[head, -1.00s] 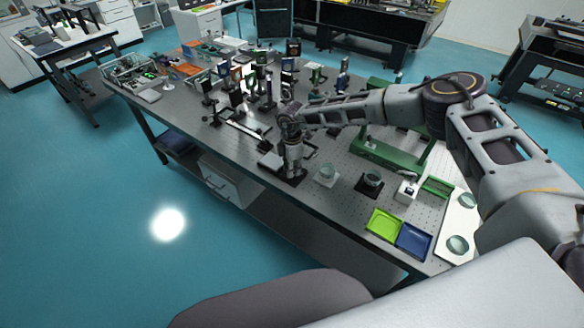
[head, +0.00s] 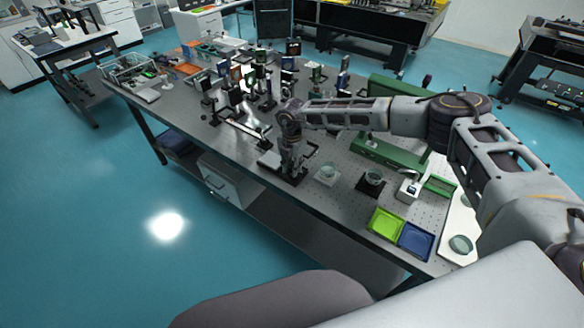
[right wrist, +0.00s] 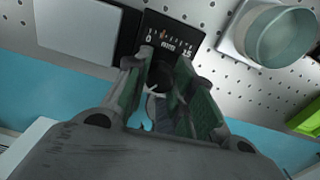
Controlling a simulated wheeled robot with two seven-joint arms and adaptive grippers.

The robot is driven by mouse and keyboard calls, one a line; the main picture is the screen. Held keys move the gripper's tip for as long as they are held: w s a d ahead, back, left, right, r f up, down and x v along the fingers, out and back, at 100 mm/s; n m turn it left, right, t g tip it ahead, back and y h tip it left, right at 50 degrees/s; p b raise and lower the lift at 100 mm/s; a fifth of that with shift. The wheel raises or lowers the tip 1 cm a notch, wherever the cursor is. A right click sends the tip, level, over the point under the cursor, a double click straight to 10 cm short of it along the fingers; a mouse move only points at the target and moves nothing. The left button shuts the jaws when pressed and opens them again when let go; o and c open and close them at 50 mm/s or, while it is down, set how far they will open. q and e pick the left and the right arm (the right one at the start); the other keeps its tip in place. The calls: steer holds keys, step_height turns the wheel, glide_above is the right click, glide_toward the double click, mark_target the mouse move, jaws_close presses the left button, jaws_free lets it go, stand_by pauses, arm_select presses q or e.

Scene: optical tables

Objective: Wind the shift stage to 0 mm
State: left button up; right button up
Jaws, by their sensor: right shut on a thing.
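The shift stage (right wrist: 178,27) is a black block with a white scale marked 0 at left, mm, and 15 at right. A small orange pointer on it stands between 0 and 15, nearer the 0; the exact reading is too small to tell. In the head view the stage's dark base (head: 294,180) is at the table's front edge, partly hidden by my right gripper (head: 291,172). In the right wrist view my right gripper (right wrist: 161,72) is shut on a dark round knob (right wrist: 159,76) at the stage's near side; the fingers partly cover it. My left gripper is not in view.
A grey plate (right wrist: 78,28) lies left of the stage. A round glass dish on a white base (head: 327,174) stands close on its right, then a dark mount (head: 371,182). Green (head: 385,223) and blue (head: 415,240) trays lie further right. Optics crowd the table behind.

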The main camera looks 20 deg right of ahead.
mark_target(292, 167)
steer(key=n+b, duration=0.1)
steer(key=n, duration=0.2)
steer(key=shift+n, duration=0.3)
steer(key=shift+n+b, duration=0.55)
steer(key=shift+n, duration=0.45)
steer(key=o, duration=1.1)
steer(key=shift+c, duration=0.2)
steer(key=shift+r, duration=0.1)
step_height(292, 167, up, 12)
